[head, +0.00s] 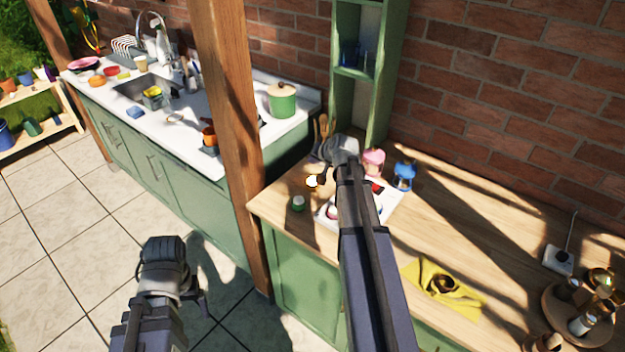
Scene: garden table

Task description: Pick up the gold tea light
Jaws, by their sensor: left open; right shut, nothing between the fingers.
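My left gripper (190,285) is open and empty over the tiled floor at lower left, far from the counter things.
The white tray (390,209) lies partly behind my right arm, with a pink jar (374,161) and a blue lantern-like thing (404,175) nearby. A wooden post (228,110) rises left of the counter.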

